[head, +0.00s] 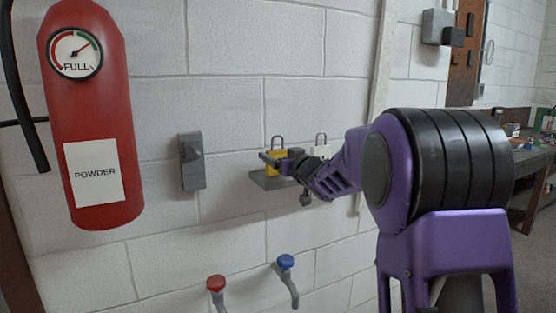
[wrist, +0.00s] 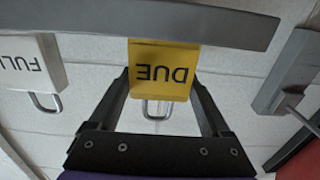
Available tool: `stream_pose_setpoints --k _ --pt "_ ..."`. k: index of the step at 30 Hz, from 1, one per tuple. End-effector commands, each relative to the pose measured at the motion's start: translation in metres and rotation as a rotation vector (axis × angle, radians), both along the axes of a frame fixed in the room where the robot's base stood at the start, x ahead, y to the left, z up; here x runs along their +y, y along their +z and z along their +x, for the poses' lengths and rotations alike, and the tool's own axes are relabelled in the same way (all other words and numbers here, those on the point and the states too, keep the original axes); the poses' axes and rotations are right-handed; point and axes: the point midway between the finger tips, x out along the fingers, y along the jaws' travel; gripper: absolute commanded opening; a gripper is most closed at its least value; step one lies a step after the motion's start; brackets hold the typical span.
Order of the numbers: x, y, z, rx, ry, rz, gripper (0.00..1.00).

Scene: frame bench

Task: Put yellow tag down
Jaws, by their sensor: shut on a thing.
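The yellow tag (head: 271,169) has a metal loop on top and is at a small grey shelf (head: 262,184) on the wall. In the wrist view, which is upside down, the tag (wrist: 161,70) reads DUE, and its lower edge meets the shelf edge (wrist: 200,25). I cannot tell whether it rests on the shelf. My gripper (head: 279,160) is shut on the tag, one finger on each side; both fingers also show in the wrist view. A white tag (head: 322,151) stands to the right of it; it reads FULL in the wrist view (wrist: 30,62).
A red extinguisher (head: 95,115) with a gauge and a POWDER label hangs at the left. A grey lever switch (head: 191,161) is left of the shelf. A red-knobbed tap (head: 216,283) and a blue-knobbed tap (head: 286,262) stick out below. A workbench (head: 532,160) stands at far right.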

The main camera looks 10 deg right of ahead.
Motion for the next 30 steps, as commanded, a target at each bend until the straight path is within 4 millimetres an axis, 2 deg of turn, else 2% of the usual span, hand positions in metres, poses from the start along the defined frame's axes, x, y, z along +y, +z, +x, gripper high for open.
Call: stream_pose_setpoints --k 10,11,13,23,26,30 --pt "0.000 -0.004 0.000 0.000 0.000 0.000 0.26" --pt "0.000 -0.003 0.000 0.000 0.000 0.000 0.87" --pt "0.000 -0.003 0.000 0.001 0.000 0.000 1.00" --pt "0.000 0.004 0.000 0.000 0.000 0.000 1.00" --pt "-0.005 0.001 -0.013 0.001 -0.003 0.000 1.00" --pt "-0.014 0.002 -0.040 0.001 -0.003 -0.001 1.00"
